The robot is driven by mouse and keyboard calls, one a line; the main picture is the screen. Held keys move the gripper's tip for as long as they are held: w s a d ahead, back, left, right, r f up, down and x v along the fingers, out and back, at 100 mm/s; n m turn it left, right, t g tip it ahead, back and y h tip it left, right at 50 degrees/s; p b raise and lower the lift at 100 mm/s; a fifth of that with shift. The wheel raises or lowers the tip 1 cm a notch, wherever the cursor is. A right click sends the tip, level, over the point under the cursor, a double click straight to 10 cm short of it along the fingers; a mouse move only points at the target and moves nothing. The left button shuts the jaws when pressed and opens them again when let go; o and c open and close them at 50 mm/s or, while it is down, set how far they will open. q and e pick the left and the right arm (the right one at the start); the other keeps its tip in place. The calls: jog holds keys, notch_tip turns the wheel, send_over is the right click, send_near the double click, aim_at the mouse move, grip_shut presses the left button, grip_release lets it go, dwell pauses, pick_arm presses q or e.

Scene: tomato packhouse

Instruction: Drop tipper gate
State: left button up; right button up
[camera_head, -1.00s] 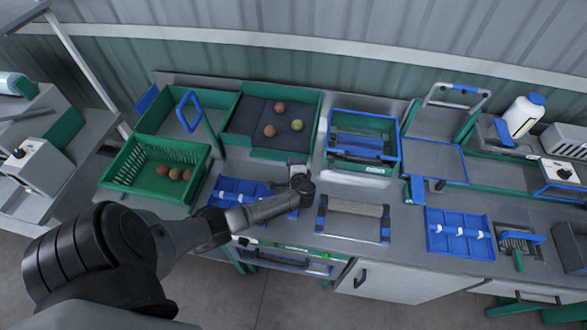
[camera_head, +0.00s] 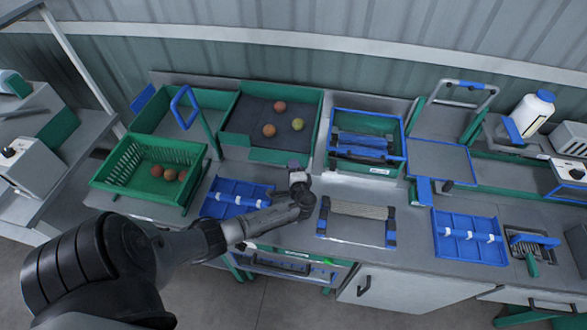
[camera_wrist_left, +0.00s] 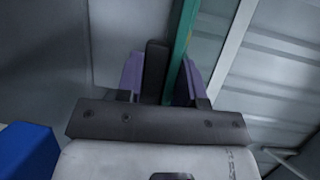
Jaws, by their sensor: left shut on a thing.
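The green tipper tray (camera_head: 230,145) has a dark lining and holds two reddish tomatoes and a yellow-green one. My left gripper (camera_head: 297,165) is at its front right corner, pointing down, with the wrist covering part of that corner. In the left wrist view, the purple fingers (camera_wrist_left: 163,80) stand on either side of a dark upright piece (camera_wrist_left: 154,70) and a thin green edge (camera_wrist_left: 181,45). The gripper is shut on this piece, apparently the gate, but its outline is mostly hidden. My right gripper is not in view.
A green basket (camera_head: 115,180) with several tomatoes and a blue loop handle (camera_head: 182,106) are left. A blue divided tray (camera_head: 222,198) lies by my forearm. Right are a blue-rimmed green crate (camera_head: 338,164), a roller unit (camera_head: 355,236) and another blue tray (camera_head: 468,255).

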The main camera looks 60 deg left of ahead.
pick_arm(q)
jog(key=o, duration=0.7)
jog(key=shift+s+f, duration=0.1)
jog(key=shift+f, duration=0.25)
jog(key=shift+r, duration=0.15)
jog(key=shift+d, duration=0.1)
jog(key=v, duration=1.3)
jog(key=shift+s+d+r, duration=0.1)
jog(key=shift+d, duration=0.25)
jog(key=shift+s, duration=0.1)
